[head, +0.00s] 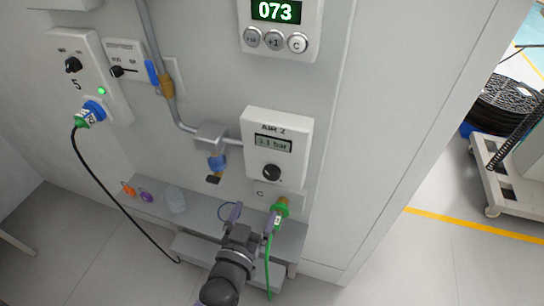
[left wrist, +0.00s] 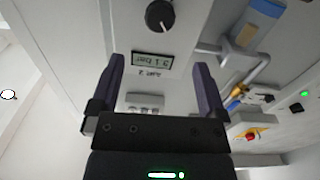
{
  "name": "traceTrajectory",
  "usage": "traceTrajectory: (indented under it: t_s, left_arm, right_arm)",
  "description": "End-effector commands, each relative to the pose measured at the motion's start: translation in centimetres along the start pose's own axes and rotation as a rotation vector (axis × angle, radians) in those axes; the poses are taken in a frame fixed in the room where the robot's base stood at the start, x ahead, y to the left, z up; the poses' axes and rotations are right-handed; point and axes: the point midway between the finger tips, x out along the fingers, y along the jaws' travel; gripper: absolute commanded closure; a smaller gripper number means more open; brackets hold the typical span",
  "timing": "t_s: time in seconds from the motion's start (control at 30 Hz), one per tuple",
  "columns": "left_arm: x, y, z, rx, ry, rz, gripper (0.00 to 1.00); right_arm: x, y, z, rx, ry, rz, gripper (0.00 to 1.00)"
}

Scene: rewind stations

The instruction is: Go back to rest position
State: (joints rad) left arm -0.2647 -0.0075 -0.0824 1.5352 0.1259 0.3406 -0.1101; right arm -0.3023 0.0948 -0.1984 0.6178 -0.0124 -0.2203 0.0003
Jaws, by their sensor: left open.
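My left gripper (head: 254,211) is low in the head view, in front of the shelf below the AIR 2 panel. Its fingers are spread, with nothing between them. In the left wrist view the gripper (left wrist: 158,72) is also open and empty, and the panel appears upside down beyond it. A green connector (head: 281,207) sits at the socket marked C, close beside the right-hand finger. A green hose (head: 268,265) hangs from it. I cannot tell whether the finger touches the connector. My right gripper is not in view.
The AIR 2 panel (head: 278,150) reads 3.1 bar. A black cable (head: 110,198) hangs from a plug at left. A trolley (head: 500,190) stands right; floor is clear before it.

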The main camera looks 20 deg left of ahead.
Motion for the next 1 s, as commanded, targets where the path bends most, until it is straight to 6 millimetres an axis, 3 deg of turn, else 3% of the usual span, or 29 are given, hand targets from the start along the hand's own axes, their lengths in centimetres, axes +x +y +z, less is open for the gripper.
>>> traceTrajectory:
  t_s: [0.13,0.23,0.53,0.87,1.0]
  left_arm:
    - [-0.3,0.2,0.5,0.008,-0.1,0.025,0.04]
    - [-1.6,0.7,1.4,0.028,-0.329,0.069,0.04]
    - [-9.0,0.5,2.0,0.094,-0.879,0.105,0.04]
    - [-17.3,-0.7,-0.2,0.145,-1.285,0.071,0.04]
    - [-17.0,-0.8,3.9,0.148,-1.325,0.071,0.04]
  right_arm:
    - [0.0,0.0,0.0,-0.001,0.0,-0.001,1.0]
    - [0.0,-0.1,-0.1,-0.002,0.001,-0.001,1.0]
    - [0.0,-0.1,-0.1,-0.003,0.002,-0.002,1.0]
    - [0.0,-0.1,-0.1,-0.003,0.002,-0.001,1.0]
    - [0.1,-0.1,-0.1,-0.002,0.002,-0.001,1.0]
